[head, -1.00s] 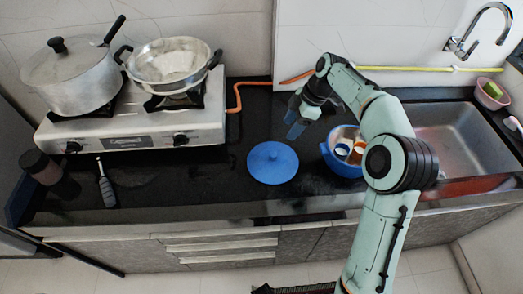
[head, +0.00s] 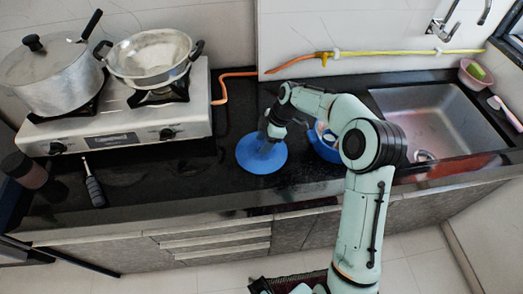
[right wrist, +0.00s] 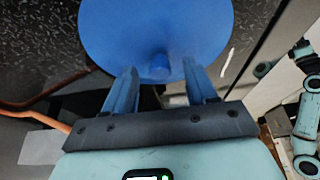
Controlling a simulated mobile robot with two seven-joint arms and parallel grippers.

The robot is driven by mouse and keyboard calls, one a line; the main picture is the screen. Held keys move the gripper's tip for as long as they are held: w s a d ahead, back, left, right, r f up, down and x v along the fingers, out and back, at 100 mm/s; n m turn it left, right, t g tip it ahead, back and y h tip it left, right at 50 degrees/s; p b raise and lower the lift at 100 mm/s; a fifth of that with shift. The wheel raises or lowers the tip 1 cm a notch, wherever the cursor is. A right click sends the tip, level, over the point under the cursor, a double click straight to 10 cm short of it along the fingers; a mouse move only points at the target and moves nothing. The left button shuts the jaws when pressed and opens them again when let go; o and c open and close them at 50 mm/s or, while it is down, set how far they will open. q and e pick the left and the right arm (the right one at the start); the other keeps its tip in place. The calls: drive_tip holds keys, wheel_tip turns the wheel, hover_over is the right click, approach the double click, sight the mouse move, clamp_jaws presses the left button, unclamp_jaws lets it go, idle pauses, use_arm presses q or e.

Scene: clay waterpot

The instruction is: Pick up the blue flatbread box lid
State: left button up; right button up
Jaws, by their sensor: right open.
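The blue flatbread box lid (head: 259,161) lies flat on the dark counter in front of the stove's right end. It fills the top of the right wrist view (right wrist: 110,32), with its small round knob (right wrist: 160,66) near the fingertips. My right gripper (head: 264,143) is over the lid's far part in the head view. In the right wrist view its two blue fingers (right wrist: 163,82) are open, one on each side of the knob's line. I cannot tell whether they touch the lid. The open blue box (head: 326,150) stands to the right, partly hidden by my right arm. My left gripper is not in view.
A stove (head: 120,120) with a lidded pot (head: 50,78) and a steel pan (head: 150,58) stands at the left. An orange hose (head: 216,88) runs behind the lid. A sink (head: 440,118) is at the right.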

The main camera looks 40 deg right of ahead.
drive_tip(key=shift+a+f, duration=0.1)
clamp_jaws()
idle(0.3)
